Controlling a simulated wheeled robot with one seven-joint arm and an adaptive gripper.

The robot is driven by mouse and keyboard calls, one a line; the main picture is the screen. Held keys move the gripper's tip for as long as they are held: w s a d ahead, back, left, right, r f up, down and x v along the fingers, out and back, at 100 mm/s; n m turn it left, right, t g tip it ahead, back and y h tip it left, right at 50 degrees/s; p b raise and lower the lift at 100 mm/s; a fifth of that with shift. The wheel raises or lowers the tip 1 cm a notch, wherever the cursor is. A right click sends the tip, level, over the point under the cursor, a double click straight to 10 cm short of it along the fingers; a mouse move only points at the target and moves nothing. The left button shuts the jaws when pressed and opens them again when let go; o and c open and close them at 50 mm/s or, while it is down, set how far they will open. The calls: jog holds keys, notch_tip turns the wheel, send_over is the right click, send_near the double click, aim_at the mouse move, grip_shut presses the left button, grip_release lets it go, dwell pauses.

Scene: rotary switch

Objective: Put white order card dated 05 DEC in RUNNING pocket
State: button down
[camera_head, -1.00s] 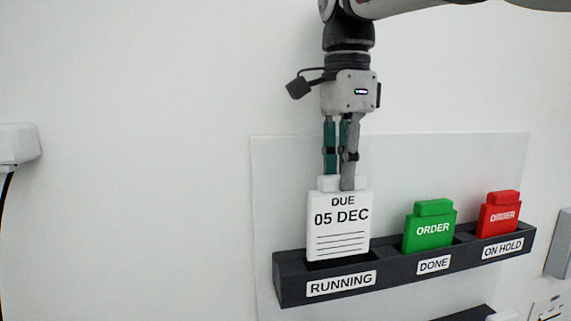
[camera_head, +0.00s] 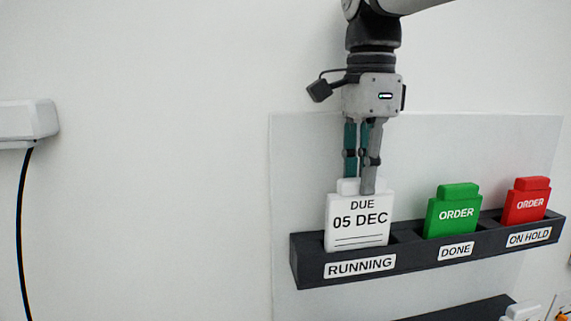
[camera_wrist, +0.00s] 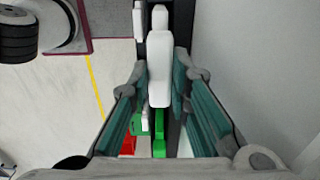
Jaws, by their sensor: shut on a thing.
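The white order card (camera_head: 358,222) reads DUE 05 DEC. Its lower part is inside the RUNNING pocket of the dark rack (camera_head: 300,268), so its bottom edge and some of its printed lines are hidden. The card stands upright. My gripper (camera_head: 360,186) is shut on the tab at the card's top, fingers pointing down. In the wrist view the white card (camera_wrist: 159,75) shows edge-on between the two fingers. The RUNNING label (camera_head: 360,266) is on the rack's front below the card.
A green ORDER card (camera_head: 455,213) stands in the DONE pocket and a red ORDER card (camera_head: 526,205) in the ON HOLD pocket, both to the right. A second dark rack (camera_head: 470,309) shows below. A white box with a black cable (camera_head: 20,220) is on the left wall.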

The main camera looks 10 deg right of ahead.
jog(key=shift+f, duration=1)
jog(key=c, duration=1.4)
grip_release()
